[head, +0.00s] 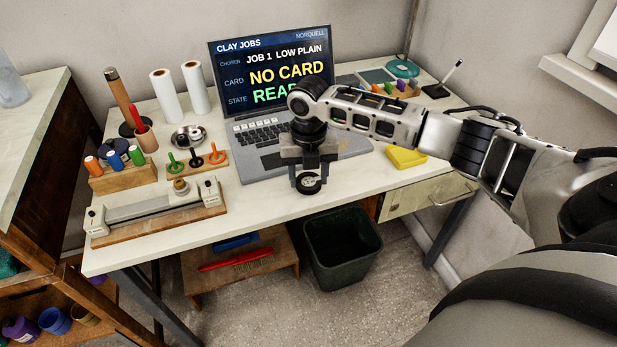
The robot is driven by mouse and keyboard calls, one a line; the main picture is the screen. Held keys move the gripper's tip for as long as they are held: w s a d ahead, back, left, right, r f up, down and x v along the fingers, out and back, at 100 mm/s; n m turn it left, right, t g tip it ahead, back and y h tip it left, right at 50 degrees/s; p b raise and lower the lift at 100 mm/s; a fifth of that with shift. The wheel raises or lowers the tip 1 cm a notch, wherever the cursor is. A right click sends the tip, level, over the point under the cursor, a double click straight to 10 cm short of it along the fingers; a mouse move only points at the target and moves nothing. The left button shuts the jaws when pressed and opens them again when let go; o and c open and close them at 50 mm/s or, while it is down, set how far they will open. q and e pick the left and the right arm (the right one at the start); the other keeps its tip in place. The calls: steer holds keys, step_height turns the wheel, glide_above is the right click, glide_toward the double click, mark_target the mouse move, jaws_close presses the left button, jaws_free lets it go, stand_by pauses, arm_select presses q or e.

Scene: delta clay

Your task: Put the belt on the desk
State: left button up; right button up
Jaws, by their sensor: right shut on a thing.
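My right gripper (309,173) reaches in from the right, pointing down in front of the laptop. It is shut on a small black ring-shaped thing (309,184) with a pale middle, which looks like the coiled belt. The belt shows against the front part of the white-topped desk (275,206); I cannot tell whether it touches the top or hangs above it. The jaws hide its upper part. My left gripper is not in view.
A laptop (258,130) stands behind the gripper. A wooden-based device (155,215) and tool holders (124,172) fill the left; a yellow block (405,157) lies right. Bare desktop runs along the front edge. A dark bin (342,250) and low stool (240,278) stand below.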

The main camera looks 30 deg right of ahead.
steer(key=shift+f, duration=0.5)
steer(key=shift+f, duration=0.15)
steer(key=o, duration=1)
steer(key=shift+c, duration=0.2)
